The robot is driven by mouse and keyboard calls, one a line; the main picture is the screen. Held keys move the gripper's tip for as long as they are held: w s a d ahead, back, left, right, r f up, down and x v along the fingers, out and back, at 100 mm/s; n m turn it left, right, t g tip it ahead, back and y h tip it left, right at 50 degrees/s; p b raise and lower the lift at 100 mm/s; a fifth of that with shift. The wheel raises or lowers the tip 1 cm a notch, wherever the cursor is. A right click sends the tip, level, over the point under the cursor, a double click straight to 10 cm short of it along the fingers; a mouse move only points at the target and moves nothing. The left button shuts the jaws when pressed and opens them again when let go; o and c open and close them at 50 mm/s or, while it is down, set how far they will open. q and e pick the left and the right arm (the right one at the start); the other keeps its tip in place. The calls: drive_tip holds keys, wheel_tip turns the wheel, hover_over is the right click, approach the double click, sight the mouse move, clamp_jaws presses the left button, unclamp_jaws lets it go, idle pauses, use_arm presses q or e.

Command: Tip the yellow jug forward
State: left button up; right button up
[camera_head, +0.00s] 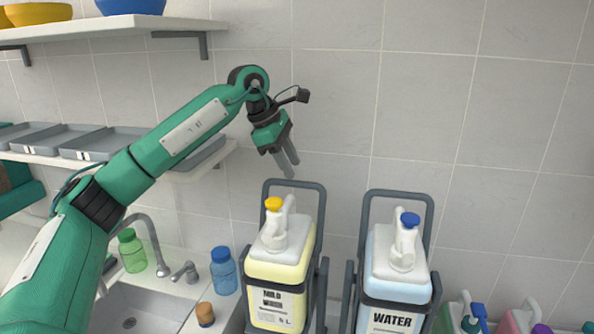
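The yellow jug (281,262) has a white top and handle, a yellow cap and a label reading MILD. It stands upright in a dark grey tilting frame (321,210) at the bottom centre. My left gripper (292,168) hangs in the air above the jug, pointing down and a little right, touching nothing. Its two fingers show side by side with a narrow gap and nothing between them. My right gripper is not in view.
A jug labelled WATER (397,278) with a blue cap stands in a similar frame to the right. A sink (140,308), a tap (150,240) and a blue jar (224,271) are on the left. Shelves hang at upper left. Several bottles stand at lower right.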

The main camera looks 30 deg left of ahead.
sight(297, 182)
use_arm(q)
drive_tip(key=shift+p+x, duration=0.45)
drive_tip(key=shift+x, duration=1.7)
drive_tip(key=shift+c, duration=0.2)
clamp_jaws()
